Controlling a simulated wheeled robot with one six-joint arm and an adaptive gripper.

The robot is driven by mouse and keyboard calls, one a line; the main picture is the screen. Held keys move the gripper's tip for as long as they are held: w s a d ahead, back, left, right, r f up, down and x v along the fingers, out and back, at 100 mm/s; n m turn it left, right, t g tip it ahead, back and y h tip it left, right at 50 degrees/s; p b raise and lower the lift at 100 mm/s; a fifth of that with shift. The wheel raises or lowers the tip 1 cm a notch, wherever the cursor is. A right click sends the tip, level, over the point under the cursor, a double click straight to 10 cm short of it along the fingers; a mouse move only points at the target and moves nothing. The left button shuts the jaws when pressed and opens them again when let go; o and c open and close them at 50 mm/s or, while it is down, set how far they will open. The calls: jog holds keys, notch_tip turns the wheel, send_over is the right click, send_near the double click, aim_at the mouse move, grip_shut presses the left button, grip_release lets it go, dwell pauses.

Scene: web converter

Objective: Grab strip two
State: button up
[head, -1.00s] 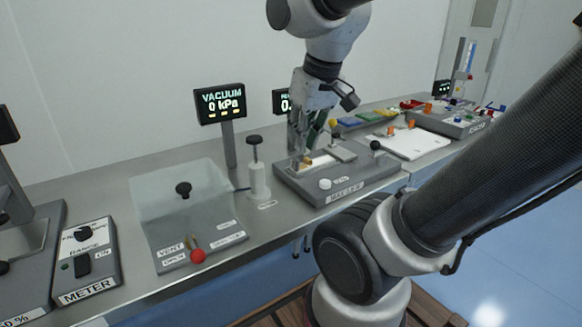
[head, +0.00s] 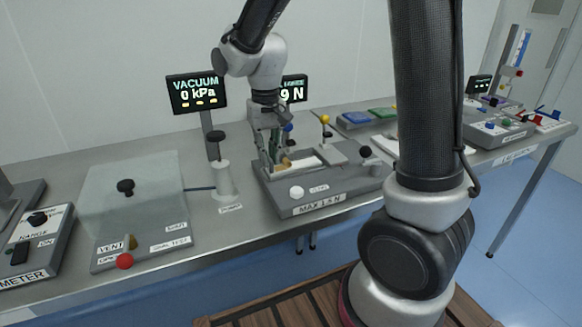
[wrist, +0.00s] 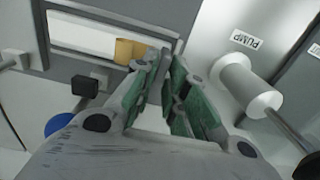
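My gripper (head: 274,166) hangs over the left end of the grey fixture labelled "MAX" (head: 318,206). Its green-padded fingers come together at the tips in the wrist view (wrist: 168,62), and I see nothing clearly held between them. A gold tab (wrist: 128,50) lies just left of the fingertips in the wrist view, at the end of a pale strip (wrist: 85,34) in the fixture's slot. The tab also shows beside the fingers in the head view (head: 285,161). Whether a fingertip touches it is unclear. No number shows on any strip.
A white pump cylinder (wrist: 248,88) stands close to the right of my gripper in the wrist view. The vacuum display (head: 197,93) reads 0 kPa. A clear-lidded box (head: 130,195) is at left. Blue and green pads (head: 382,112) lie behind the fixture.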

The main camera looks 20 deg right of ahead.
notch_tip(320, 180, down, 2)
jog(key=shift+f, duration=0.2)
grip_shut()
